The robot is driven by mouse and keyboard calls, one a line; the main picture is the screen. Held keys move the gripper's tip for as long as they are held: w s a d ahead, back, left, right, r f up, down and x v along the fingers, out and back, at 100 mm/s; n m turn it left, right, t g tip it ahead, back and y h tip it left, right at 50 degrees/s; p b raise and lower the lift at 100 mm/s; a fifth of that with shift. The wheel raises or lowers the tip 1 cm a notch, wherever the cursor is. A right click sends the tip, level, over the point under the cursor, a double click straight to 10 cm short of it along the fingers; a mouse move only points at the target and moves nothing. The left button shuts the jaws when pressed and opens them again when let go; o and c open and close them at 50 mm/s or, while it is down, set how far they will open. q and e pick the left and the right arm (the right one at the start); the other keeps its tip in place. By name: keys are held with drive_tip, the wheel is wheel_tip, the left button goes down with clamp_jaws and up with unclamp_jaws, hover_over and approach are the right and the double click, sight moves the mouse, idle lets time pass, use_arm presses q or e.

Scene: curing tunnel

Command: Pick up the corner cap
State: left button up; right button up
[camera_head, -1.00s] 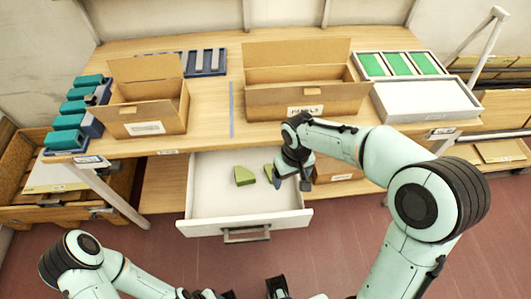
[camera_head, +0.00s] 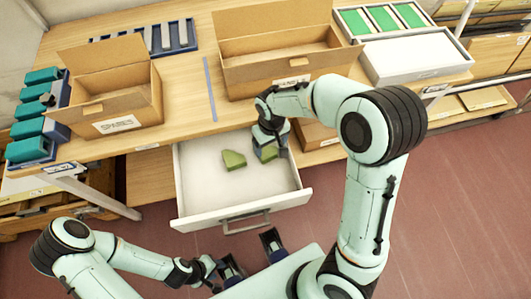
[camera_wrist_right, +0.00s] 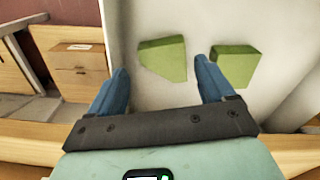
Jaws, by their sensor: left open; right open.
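Two green corner caps lie apart on the white floor of the open drawer (camera_head: 187,205). In the head view one cap (camera_head: 233,161) is in plain sight, and the other cap (camera_head: 268,153) is partly hidden by my right gripper (camera_head: 268,146). My right gripper is open and empty, pointing down over the drawer. In the right wrist view, one cap (camera_wrist_right: 163,57) shows between and beyond the blue fingers (camera_wrist_right: 162,72); the other cap (camera_wrist_right: 237,65) is just right of the right finger. My left gripper (camera_head: 252,256) is open and empty in front of the drawer.
An open cardboard box (camera_head: 115,105) and a larger one (camera_head: 275,60) stand on the wooden table (camera_head: 190,95) above the drawer. Teal parts (camera_head: 35,115) line its left end. A white tray (camera_head: 415,60) stands at right. The drawer's front has a handle (camera_head: 245,222).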

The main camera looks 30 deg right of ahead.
sight(269, 153)
wheel_tip(269, 153, down, 5)
drive_tip(key=shift+a+b, duration=0.15)
drive_tip(key=shift+b, duration=0.15)
drive_tip(key=c, duration=0.8)
drive_tip(key=shift+r, duration=0.15)
